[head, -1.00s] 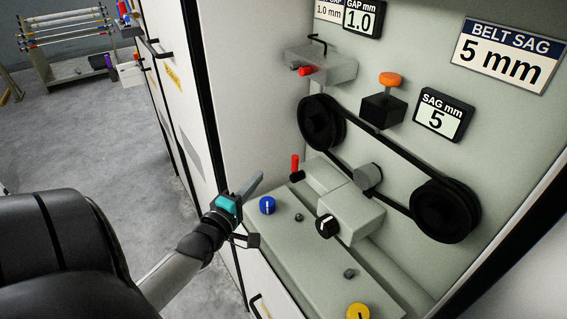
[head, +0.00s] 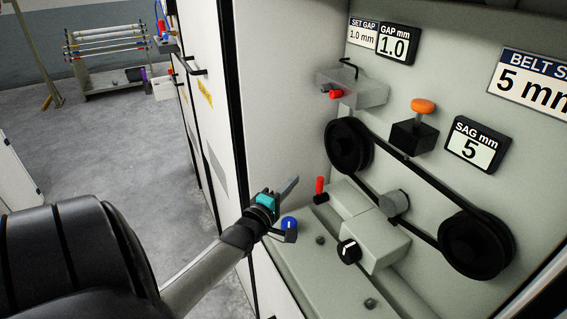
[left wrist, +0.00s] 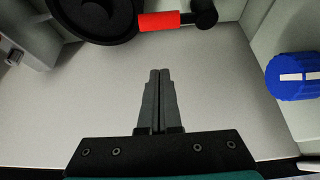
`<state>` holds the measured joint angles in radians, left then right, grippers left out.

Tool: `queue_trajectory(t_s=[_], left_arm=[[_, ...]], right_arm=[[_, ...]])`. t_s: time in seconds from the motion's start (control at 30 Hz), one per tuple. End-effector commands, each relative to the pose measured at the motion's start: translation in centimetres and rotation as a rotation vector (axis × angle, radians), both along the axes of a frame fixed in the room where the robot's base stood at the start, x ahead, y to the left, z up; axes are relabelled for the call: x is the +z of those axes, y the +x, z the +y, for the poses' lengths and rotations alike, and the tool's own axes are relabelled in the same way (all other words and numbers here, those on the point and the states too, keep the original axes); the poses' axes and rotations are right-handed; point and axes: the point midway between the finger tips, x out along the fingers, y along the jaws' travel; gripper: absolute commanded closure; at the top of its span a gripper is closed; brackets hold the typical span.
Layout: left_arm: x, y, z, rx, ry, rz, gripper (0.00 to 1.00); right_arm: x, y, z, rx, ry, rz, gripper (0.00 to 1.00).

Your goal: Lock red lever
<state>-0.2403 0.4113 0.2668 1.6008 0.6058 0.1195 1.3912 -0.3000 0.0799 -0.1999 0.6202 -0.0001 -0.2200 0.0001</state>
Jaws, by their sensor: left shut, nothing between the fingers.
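A red lever (head: 320,186) with a black pivot stands upright on the grey ledge, left of the pulleys. It shows in the left wrist view (left wrist: 159,21) at the top, lying across the picture, its black pivot at its right. A second red-tipped handle (head: 336,94) lies on the grey bracket above; I cannot tell which handle is meant. My left gripper (head: 295,181) is shut and empty, its tips left of the upright lever and apart from it. In the left wrist view the closed fingers (left wrist: 160,72) point towards the lever. My right gripper is not in view.
A blue knob (head: 289,224) sits just below my left gripper. A black knob (head: 349,251) is on a grey block to the right. Black pulleys (head: 349,145) with a belt are behind. Panels read gap 1.0 (head: 394,45) and sag 5 (head: 476,145). Open floor lies left.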

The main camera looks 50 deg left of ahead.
Motion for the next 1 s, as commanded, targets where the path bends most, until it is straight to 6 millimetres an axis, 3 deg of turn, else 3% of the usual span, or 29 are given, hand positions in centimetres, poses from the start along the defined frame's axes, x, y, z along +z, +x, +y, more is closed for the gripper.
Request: queue_trajectory(t_s=[0.23, 0.5, 1.0], left_arm=[[0.1, 3.6, 0.8, 0.000, 0.000, -0.002, 1.00], [0.0, 3.0, -2.5, 0.000, -0.002, 0.000, 1.00], [-0.1, 2.9, -3.2, 0.000, 0.001, 0.000, 1.00]], right_arm=[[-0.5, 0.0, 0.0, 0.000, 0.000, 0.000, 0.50], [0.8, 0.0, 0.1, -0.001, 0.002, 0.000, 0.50], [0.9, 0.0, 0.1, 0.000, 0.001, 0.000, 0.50]])
